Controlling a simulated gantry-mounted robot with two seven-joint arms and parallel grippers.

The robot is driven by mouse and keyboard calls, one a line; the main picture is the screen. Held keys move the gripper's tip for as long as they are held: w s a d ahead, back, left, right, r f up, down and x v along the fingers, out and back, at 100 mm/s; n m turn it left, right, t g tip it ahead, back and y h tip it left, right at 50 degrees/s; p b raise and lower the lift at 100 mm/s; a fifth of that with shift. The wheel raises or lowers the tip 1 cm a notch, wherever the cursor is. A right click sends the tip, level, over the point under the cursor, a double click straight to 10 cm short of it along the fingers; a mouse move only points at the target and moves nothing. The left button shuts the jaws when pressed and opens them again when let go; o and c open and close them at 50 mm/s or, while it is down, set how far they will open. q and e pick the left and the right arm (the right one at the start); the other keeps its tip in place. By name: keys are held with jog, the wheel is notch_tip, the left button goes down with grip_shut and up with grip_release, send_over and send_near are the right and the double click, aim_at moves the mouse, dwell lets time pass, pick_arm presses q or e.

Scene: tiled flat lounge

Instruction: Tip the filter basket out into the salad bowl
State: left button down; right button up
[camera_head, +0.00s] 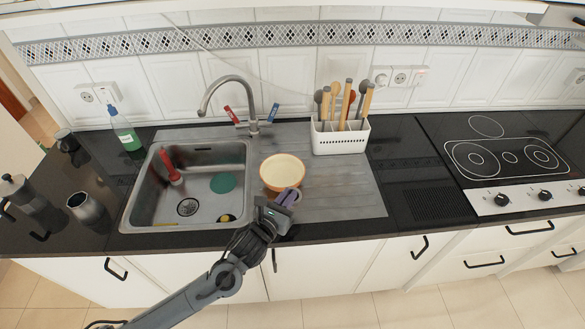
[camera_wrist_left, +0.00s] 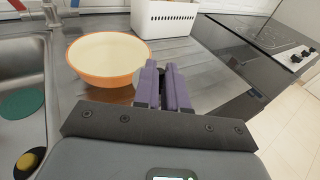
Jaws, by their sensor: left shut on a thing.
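The salad bowl (camera_head: 283,187), orange outside and cream inside, stands upright on the steel drainboard right of the sink; it also shows in the left wrist view (camera_wrist_left: 108,78). It looks empty. My left gripper (camera_head: 289,194) is at the bowl's near right side. In the left wrist view its purple fingers (camera_wrist_left: 161,72) are shut on a small grey thing, the filter basket (camera_wrist_left: 137,76), of which only a sliver shows beside the left finger. The fingers hide the rest, so I cannot tell its tilt. My right gripper is in neither view.
The sink (camera_head: 190,190) with its tap (camera_head: 245,105) lies left of the bowl. A white utensil holder (camera_head: 340,141) stands behind right. Moka pot parts (camera_head: 88,210) stand on the far left counter. The drainboard's right part is clear.

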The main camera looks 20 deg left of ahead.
pick_arm(q)
jog(key=w+d+f+n+y+p, duration=0.1)
jog(key=w+d, duration=0.4)
jog(key=w, duration=0.3)
jog(key=shift+w+d+y, duration=0.25)
jog(key=shift+w+y, duration=0.05)
jog(key=shift+w, duration=0.1)
jog(key=shift+a+r, duration=0.25)
jog(key=shift+w+a+r+n+p, duration=0.1)
jog(key=shift+a+r+n+p, duration=0.3)
jog(key=shift+n, duration=0.2)
jog(key=shift+a+r, duration=0.15)
jog(key=shift+w+a+r+n, duration=0.15)
jog(key=shift+a+r+n, duration=0.15)
jog(key=shift+n, duration=0.1)
